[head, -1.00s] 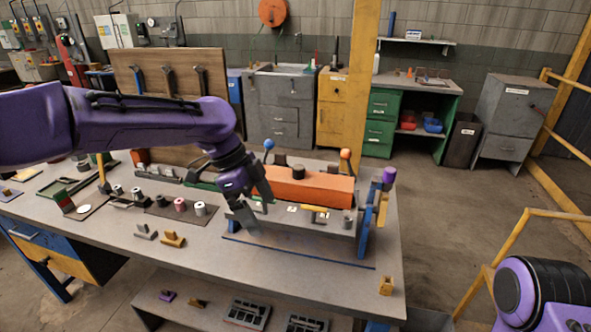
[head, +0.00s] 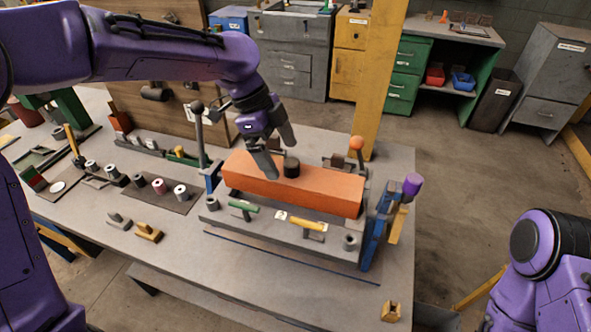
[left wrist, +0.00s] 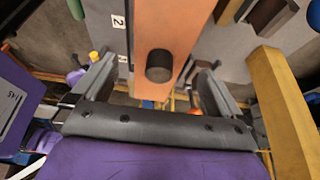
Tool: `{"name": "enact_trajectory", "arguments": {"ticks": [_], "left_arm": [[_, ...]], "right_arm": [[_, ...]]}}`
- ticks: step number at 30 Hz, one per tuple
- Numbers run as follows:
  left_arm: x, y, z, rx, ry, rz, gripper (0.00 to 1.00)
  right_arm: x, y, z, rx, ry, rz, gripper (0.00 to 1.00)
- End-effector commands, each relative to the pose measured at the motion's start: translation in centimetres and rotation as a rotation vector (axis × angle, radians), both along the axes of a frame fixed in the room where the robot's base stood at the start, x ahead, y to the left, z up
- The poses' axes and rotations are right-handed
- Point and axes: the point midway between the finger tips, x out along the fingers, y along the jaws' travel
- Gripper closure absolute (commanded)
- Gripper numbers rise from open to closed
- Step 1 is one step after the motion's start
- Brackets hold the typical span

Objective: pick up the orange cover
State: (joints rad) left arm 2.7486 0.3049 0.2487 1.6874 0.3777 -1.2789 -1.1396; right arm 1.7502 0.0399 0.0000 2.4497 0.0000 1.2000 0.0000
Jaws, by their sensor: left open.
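The orange cover (head: 310,188) is a long block with a black round knob (head: 291,167) on top. It lies on the grey fixture (head: 290,236) on the bench. My left gripper (head: 278,158) is open and empty above the cover, close to the knob. In the left wrist view the cover (left wrist: 168,30) runs between the open fingers, and the knob (left wrist: 159,66) shows between them. I cannot tell how far the fingertips are from the knob. My right gripper is not in view; only part of my right arm shows at the lower right.
The fixture's front carries a green handle (head: 243,207) and a yellow handle (head: 307,224). An orange-topped post (head: 357,143) and a purple-topped lever (head: 412,185) stand at its right end. A yellow pillar (head: 383,70) rises behind. Several spools stand on a mat (head: 165,189) to the left.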

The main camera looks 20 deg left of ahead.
Motion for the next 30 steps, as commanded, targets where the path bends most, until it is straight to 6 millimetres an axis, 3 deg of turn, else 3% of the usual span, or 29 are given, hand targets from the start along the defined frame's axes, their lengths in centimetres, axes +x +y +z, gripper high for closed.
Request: {"name": "enact_trajectory", "arguments": {"ticks": [12, 20, 21, 26, 30], "left_arm": [[0.7, -2.6, -5.8, 0.002, 0.005, 0.000, 0.00], [0.8, -2.9, -6.6, 0.001, 0.001, 0.000, 0.00], [0.8, -2.9, -6.6, 0.001, 0.001, 0.000, 0.03], [0.8, -2.9, -6.6, 0.001, 0.001, -0.002, 0.53], [0.8, -3.0, -6.6, 0.001, 0.002, -0.001, 0.53]], "right_arm": [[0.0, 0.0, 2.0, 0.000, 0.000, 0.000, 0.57], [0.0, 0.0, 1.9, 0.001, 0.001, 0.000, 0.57], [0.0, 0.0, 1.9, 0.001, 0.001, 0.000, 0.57], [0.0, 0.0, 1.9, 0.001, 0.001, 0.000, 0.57], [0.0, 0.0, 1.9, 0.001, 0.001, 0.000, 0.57]]}}
